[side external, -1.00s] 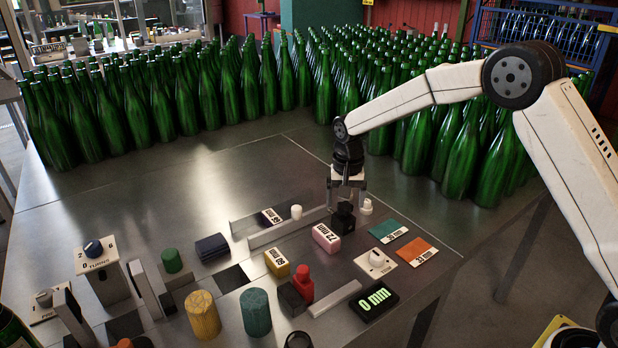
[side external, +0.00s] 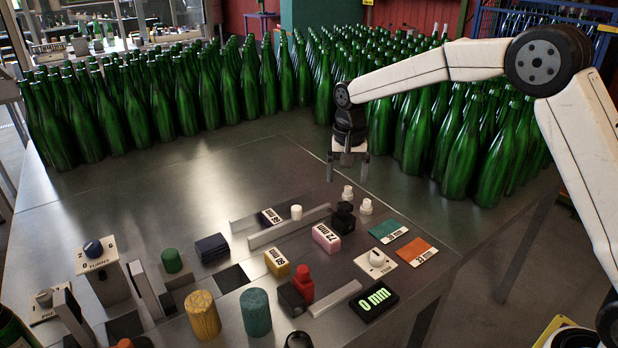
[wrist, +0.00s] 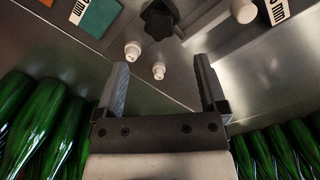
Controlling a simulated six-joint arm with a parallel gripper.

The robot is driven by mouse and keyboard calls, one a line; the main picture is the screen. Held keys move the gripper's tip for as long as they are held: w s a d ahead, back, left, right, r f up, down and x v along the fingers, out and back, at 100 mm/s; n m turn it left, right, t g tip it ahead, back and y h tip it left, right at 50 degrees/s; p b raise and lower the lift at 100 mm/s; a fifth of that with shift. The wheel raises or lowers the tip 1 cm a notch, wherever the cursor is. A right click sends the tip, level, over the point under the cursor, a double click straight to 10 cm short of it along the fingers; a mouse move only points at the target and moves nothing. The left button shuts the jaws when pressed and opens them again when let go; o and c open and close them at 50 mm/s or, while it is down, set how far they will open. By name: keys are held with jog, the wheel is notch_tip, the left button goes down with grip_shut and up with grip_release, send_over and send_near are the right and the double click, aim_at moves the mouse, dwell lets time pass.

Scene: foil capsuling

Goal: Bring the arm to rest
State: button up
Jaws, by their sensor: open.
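My gripper (side external: 347,174) is open and empty in the side view. It hangs fingers down above the metal table, behind the black knob (side external: 343,215) and two small white knobs (side external: 347,192). In the wrist view my gripper (wrist: 160,88) shows its two fingers apart with nothing between them. The black knob (wrist: 160,20) and the white knobs (wrist: 158,71) are ahead of the fingertips and apart from them.
Many green bottles (side external: 205,95) stand along the back and right of the table (side external: 200,185). Labelled blocks, a pink one (side external: 326,238) among them, coloured cylinders and a "0 mm" display (side external: 374,299) crowd the front. The middle table behind the rails is clear.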

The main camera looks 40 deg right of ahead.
jog(key=shift+s, duration=0.1)
jog(key=s+f+n+t, duration=0.1)
jog(key=s+f+n, duration=0.2)
jog(key=s, duration=0.9)
jog(key=s+f+n+t, duration=0.1)
jog(key=s+f+n, duration=0.2)
jog(key=s, duration=0.9)
jog(key=shift+s+d+n+t, duration=0.25)
jog(key=shift+d+n, duration=0.2)
jog(key=shift+n, duration=0.25)
